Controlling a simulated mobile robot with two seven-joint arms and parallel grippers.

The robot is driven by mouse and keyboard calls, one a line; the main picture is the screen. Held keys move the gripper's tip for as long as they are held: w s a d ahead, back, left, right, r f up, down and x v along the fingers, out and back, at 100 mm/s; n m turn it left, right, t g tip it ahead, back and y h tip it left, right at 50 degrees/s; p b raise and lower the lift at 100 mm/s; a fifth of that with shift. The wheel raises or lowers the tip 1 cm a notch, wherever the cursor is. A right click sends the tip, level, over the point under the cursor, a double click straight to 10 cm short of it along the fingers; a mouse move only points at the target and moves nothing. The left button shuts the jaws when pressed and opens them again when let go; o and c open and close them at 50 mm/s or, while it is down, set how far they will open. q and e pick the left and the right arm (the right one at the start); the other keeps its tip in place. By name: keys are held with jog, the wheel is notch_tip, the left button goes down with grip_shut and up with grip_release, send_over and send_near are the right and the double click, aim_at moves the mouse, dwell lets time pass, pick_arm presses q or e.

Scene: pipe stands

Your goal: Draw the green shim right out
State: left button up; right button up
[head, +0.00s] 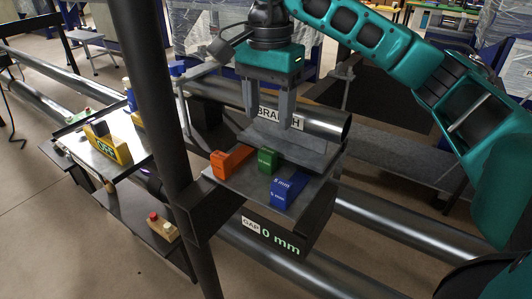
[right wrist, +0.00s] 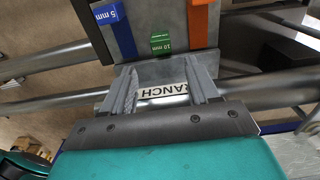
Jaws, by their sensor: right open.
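The green shim (head: 267,160) sits on the grey plate of the stand, its near end sticking out from under the grey block below the pipe. It also shows in the right wrist view (right wrist: 161,44), marked 10 mm. An orange shim (head: 231,162) lies to its left and a blue 5 mm shim (head: 287,189) to its right. My right gripper (head: 267,124) is open and points down above and behind the green shim, in front of the pipe's BRANCH label. In the right wrist view its fingers (right wrist: 163,73) are apart with nothing held. My left gripper is not in view.
The branch pipe (head: 325,122) runs behind the shims. A black post (head: 152,90) stands left of the plate. A sign reading GAP 0 mm (head: 270,237) is on the stand's front. A side shelf (head: 78,147) holds a yellow tool (head: 107,147).

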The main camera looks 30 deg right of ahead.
aim_at(268, 151)
notch_tip(268, 151, down, 10)
jog(key=shift+r+b, duration=0.25)
jog(key=shift+b, duration=0.45)
jog(key=shift+w, duration=0.1)
grip_shut()
